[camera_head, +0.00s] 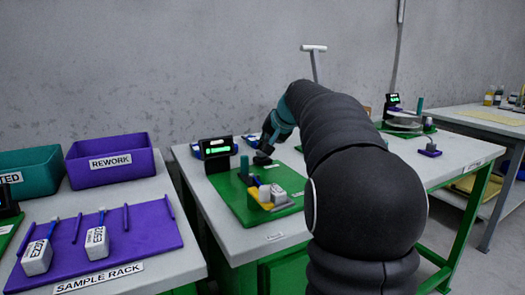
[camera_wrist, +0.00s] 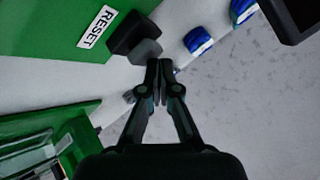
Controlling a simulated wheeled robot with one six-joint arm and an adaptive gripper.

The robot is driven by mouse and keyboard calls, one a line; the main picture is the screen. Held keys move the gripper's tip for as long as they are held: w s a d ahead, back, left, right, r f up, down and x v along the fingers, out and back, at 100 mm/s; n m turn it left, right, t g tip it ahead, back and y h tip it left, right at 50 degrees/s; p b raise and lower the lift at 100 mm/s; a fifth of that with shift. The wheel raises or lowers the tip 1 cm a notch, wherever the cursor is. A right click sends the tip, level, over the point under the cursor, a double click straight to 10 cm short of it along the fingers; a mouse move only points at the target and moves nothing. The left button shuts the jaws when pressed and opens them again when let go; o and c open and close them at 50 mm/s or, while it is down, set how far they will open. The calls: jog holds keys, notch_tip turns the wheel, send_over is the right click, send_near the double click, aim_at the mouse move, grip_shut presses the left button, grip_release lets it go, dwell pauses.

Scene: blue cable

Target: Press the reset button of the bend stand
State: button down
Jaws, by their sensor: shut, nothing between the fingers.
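The bend stand's green base (camera_head: 233,190) lies on the middle bench and carries a teal post, a yellow part and a pale block. In the wrist view, a white RESET label (camera_wrist: 98,27) lies on the green base (camera_wrist: 45,25). Beside it is the reset button, a black housing (camera_wrist: 133,33) with a grey cap (camera_wrist: 147,51). My gripper (camera_wrist: 165,64) is shut and empty, its fingertips right beside the grey cap; I cannot tell whether they touch it. In the head view my arm partly hides the stand, and the gripper is small and dark near its back edge.
A lit display (camera_head: 217,150) stands behind the base. Blue-and-white items (camera_wrist: 197,40) lie near the button. A green frame with clear parts (camera_wrist: 35,145) is at lower left in the wrist view. The left bench holds a purple REWORK bin (camera_head: 110,165) and a purple sample rack (camera_head: 150,232).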

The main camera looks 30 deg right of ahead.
jog(key=shift+r+p, duration=0.3)
jog(key=shift+r, duration=0.25)
jog(key=shift+r, duration=0.1)
notch_tip(320, 180, up, 5)
jog(key=p, duration=0.4)
dwell(0.8)
